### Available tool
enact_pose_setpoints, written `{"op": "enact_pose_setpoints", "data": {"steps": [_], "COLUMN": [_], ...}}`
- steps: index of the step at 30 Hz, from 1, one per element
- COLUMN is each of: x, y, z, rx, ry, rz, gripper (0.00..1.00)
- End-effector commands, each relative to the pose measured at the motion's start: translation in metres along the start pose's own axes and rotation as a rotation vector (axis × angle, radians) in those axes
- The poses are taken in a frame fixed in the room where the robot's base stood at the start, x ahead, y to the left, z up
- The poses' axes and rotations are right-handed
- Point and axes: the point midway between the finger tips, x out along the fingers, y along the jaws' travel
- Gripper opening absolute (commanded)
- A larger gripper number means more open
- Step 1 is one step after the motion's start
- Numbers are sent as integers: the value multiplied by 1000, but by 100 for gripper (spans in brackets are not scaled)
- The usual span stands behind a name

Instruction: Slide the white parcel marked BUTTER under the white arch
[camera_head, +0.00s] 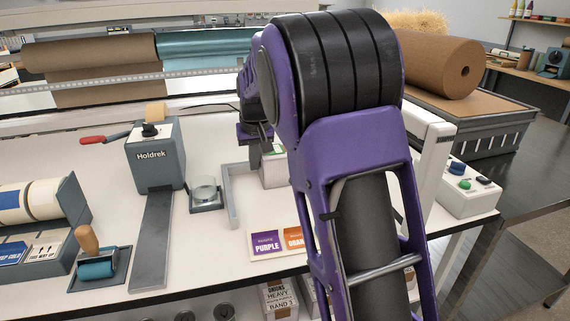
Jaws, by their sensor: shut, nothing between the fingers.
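A small pale parcel (274,174) with a green mark on top stands on the white table, partly hidden by my arm; I cannot read its label. My gripper (266,148) is shut and empty, low over the parcel's top left side. Whether it touches the parcel I cannot tell. The white arch (434,150) stands to the right, mostly hidden behind my purple arm; its opening does not show.
A grey angled rail (232,203) borders the parcel on the left. A grey Holdrek dispenser (155,155) and a glass dish (205,190) stand further left. Purple and orange cards (268,244) lie in front. A button box (468,190) is beside the arch.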

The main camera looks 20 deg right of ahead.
Motion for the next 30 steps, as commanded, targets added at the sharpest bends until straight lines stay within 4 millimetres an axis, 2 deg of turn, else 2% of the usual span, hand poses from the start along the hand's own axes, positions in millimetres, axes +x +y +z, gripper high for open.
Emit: {"op": "enact_pose_setpoints", "data": {"steps": [10,23,30], "x": [0,0,0], "y": [20,23,32], "z": [-1,-1,-1], "rx": [0,-1,0], "ry": [0,0,0], "rz": [1,1,1], "gripper": [0,0,0]}}
